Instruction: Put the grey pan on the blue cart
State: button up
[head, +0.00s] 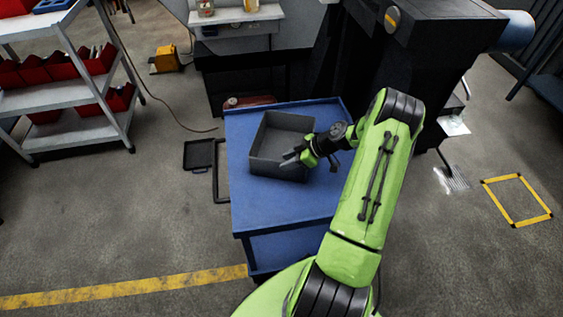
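The grey pan (265,167), a deep open box with straight walls, rests upright on the top of the blue cart (275,205). It sits toward the far part of the cart top, and its inside looks empty. My gripper (295,158) reaches in from the right, at the pan's near right side, with grey finger parts showing over the pan. Part of the pan's right wall is hidden behind my gripper and wrist. I cannot tell whether the fingers touch the wall, or whether they are open or shut.
A black flat tray (199,154) lies on the floor left of the cart. A shelf rack (65,95) with red bins stands at the left. A dark machine (440,25) stands behind and right. The near part of the cart top is bare.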

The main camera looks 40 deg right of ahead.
jog(key=p+v, duration=0.1)
jog(key=v, duration=0.6)
jog(key=shift+s+d+r, duration=0.1)
jog(key=shift+s+r, duration=0.1)
jog(key=shift+r, duration=0.4)
jog(key=s+a+r+m+g+h, duration=0.2)
jog(key=a+r+m+g+h, duration=0.15)
jog(key=a+r, duration=1.4)
jog(key=s+a+r+m+t+h, duration=0.1)
jog(key=s+a+r+m, duration=0.1)
jog(key=s, duration=0.6)
jog(key=s+a+r+m+t+h, duration=0.1)
jog(key=s+a+r+m, duration=0.2)
jog(key=s+a, duration=0.3)
jog(key=s+r, duration=0.1)
jog(key=s, duration=0.1)
jog(key=shift+s+a+r, duration=0.2)
jog(key=shift+s+r, duration=0.05)
jog(key=shift+s, duration=0.15)
jog(key=shift+h, duration=0.25)
